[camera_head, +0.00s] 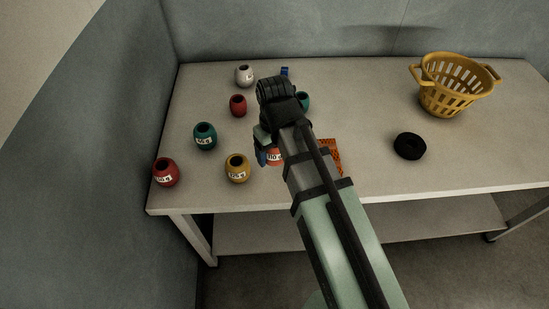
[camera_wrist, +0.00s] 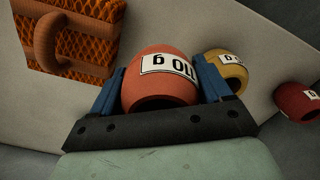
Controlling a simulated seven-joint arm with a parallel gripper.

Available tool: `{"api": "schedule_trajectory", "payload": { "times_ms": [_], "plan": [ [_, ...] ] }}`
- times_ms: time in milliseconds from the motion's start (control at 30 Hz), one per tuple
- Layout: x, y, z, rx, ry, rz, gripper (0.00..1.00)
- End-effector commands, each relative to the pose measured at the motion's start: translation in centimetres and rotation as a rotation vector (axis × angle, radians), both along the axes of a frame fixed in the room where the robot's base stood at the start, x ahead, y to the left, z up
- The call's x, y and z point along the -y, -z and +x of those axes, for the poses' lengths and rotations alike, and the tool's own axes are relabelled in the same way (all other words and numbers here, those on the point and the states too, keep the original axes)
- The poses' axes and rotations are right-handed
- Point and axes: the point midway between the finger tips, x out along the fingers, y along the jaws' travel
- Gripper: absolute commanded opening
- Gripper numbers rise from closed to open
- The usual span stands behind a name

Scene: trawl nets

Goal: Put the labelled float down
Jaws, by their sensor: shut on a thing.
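An orange-red float (camera_head: 274,157) with a white label reading 110 g is between the blue fingers of my gripper (camera_wrist: 160,84). In the wrist view the float (camera_wrist: 163,92) fills the space between the fingers, with its dark opening towards the palm. My gripper is shut on it. In the head view my arm hides much of the gripper and part of the float. I cannot tell whether the float touches the table (camera_head: 370,97) or hangs just above it.
A labelled yellow float (camera_head: 236,169) stands close left of my gripper. Labelled red (camera_head: 166,172), teal (camera_head: 205,136) and white (camera_head: 244,76) floats stand farther left and back. An orange netted block with a handle (camera_wrist: 98,45) lies nearby. A black ring (camera_head: 409,146) and yellow basket (camera_head: 455,85) are right.

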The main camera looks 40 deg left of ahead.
Motion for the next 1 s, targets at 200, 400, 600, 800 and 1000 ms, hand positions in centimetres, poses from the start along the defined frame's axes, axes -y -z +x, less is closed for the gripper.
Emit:
{"api": "schedule_trajectory", "payload": {
  "times_ms": [200, 400, 600, 800, 1000],
  "plan": [
    [0.0, -1.8, 0.0, 0.000, 0.000, 0.001, 0.46],
    [0.0, -2.2, 0.0, 0.000, 0.000, 0.000, 0.46],
    [0.0, -2.5, 1.7, 0.000, 0.028, 0.001, 0.46],
    [0.4, -3.1, 6.9, -0.001, 0.118, 0.003, 0.46],
    [1.8, -3.9, 13.4, -0.001, 0.229, 0.008, 0.46]
  ]
}}
